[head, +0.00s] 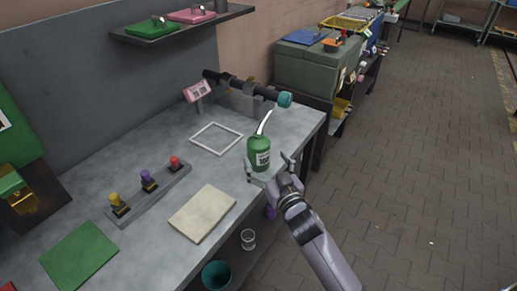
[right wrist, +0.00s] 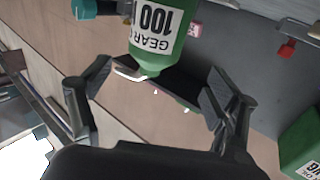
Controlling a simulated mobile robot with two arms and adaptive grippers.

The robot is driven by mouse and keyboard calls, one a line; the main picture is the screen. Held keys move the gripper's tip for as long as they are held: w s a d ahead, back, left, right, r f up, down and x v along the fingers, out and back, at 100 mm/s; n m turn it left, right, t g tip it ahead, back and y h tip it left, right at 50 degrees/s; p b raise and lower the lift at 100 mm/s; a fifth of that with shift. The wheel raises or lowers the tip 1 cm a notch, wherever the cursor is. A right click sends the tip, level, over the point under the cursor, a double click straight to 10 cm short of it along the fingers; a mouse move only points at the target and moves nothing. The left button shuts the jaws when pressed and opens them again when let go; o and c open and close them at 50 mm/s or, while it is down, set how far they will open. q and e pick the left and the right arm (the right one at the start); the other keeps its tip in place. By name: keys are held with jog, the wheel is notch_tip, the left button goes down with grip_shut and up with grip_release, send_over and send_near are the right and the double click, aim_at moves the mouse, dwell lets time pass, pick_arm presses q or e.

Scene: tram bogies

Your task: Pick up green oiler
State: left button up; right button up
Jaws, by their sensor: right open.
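The green oiler (head: 259,153) is a green bottle with a white label and a thin curved pale spout. It shows near the right edge of the grey workbench; I cannot tell whether its base touches the top. My right gripper (head: 270,166) is open just in front of it, fingers spread to either side of its lower part. In the right wrist view the oiler (right wrist: 165,30) appears upside down, beyond and between the open fingers (right wrist: 160,80), with no finger seen closed on it. My left gripper is not in view.
A white square frame (head: 216,138), a beige pad (head: 202,213), and a rack with yellow, purple and red knobbed pieces (head: 148,190) lie on the bench. A dark bar with a teal end (head: 284,99) is behind the oiler. Floor at right is clear.

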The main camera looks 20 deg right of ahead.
aim_at(261, 150)
jog(key=w, duration=0.3)
jog(key=shift+w+r+p, duration=0.15)
jog(key=shift+w+p, duration=0.2)
jog(key=shift+w, duration=0.25)
jog(key=w, duration=0.4)
jog(key=shift+w+d+p, duration=0.1)
jog(key=shift+d+p, duration=0.05)
jog(key=shift+p, duration=0.15)
jog(key=shift+c, duration=0.4)
jog(key=c, duration=1.5)
jog(key=shift+c, duration=0.3)
jog(key=shift+r, duration=0.1)
